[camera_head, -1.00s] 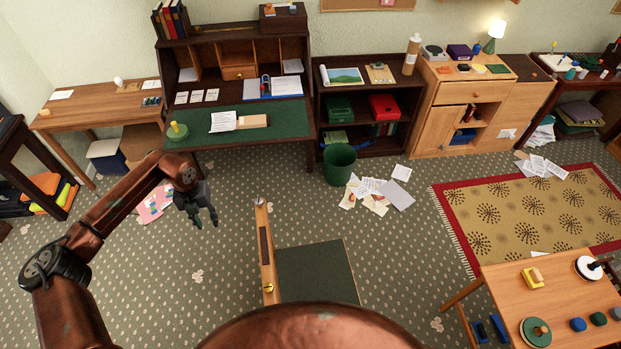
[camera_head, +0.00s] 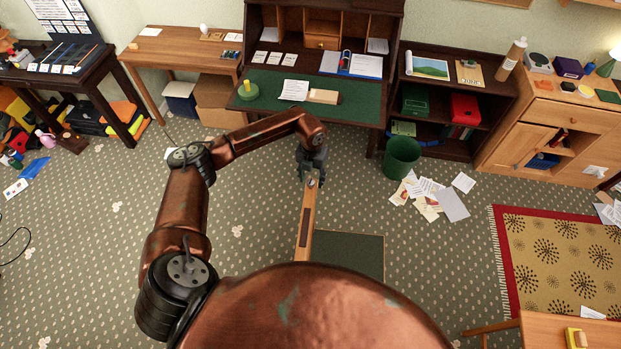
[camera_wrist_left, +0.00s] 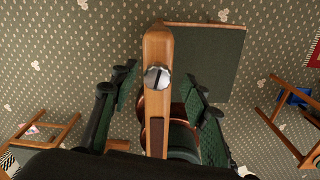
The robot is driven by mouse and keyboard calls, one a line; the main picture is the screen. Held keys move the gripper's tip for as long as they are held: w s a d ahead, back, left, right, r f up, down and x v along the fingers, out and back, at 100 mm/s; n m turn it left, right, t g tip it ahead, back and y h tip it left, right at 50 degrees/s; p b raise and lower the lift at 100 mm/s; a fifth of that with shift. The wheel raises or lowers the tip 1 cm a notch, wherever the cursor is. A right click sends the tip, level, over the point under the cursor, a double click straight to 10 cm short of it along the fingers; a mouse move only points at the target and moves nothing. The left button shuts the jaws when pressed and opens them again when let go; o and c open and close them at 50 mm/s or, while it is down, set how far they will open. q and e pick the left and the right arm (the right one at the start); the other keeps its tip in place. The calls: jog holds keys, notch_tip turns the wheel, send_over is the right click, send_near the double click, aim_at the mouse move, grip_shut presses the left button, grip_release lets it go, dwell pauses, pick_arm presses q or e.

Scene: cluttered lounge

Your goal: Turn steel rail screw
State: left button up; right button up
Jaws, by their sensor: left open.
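The steel rail screw (camera_wrist_left: 157,78) is a round silver slotted head on the end of a wooden rail (camera_wrist_left: 157,50). Its slot runs nearly lengthwise along the rail in the left wrist view. In the head view the screw (camera_head: 311,182) shows small at the rail's far end, beneath my left gripper (camera_head: 312,181). My left gripper is open, with its green-padded fingers on either side of the rail in the left wrist view (camera_wrist_left: 160,82). I see no contact with the screw; the height gap is hard to tell. My right gripper is not in view.
A dark green panel (camera_head: 348,258) adjoins the rail's right side. Beyond stand a desk with a green top (camera_head: 360,112), a green bin (camera_head: 402,158) and scattered papers (camera_head: 430,198). Patterned carpet to the left is mostly free. A table corner (camera_head: 560,335) shows at lower right.

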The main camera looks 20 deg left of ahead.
pick_arm(q)
jog(key=shift+s+a+f, duration=0.1)
jog(key=shift+s+f, duration=0.05)
jog(key=shift+f, duration=0.2)
jog(key=shift+c, duration=0.4)
